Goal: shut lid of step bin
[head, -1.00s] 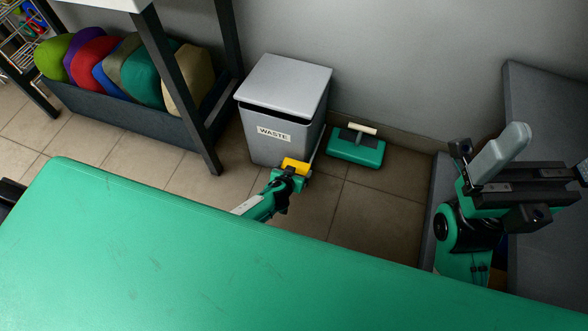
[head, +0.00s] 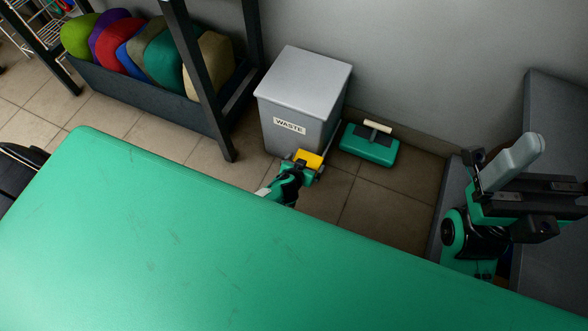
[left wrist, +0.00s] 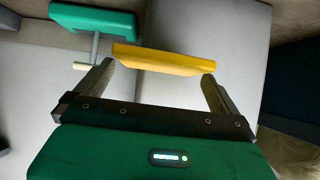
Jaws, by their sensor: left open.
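The grey step bin (head: 292,128) with a WASTE label stands on the tiled floor against the wall. Its grey lid (head: 304,75) lies flat on the rim, with no dark gap showing. A yellow bar (head: 310,158), which looks like its pedal, is low at the bin's front. My left gripper (head: 303,168) is at this yellow bar. In the left wrist view the yellow bar (left wrist: 165,59) spans across just beyond the fingertips, which are wide apart. I cannot tell whether they touch it.
A green tool with a pale handle (head: 369,146) lies on the floor right of the bin. A rack with several coloured bagged comforters (head: 155,50) stands to the left. A large green surface (head: 210,240) fills the foreground.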

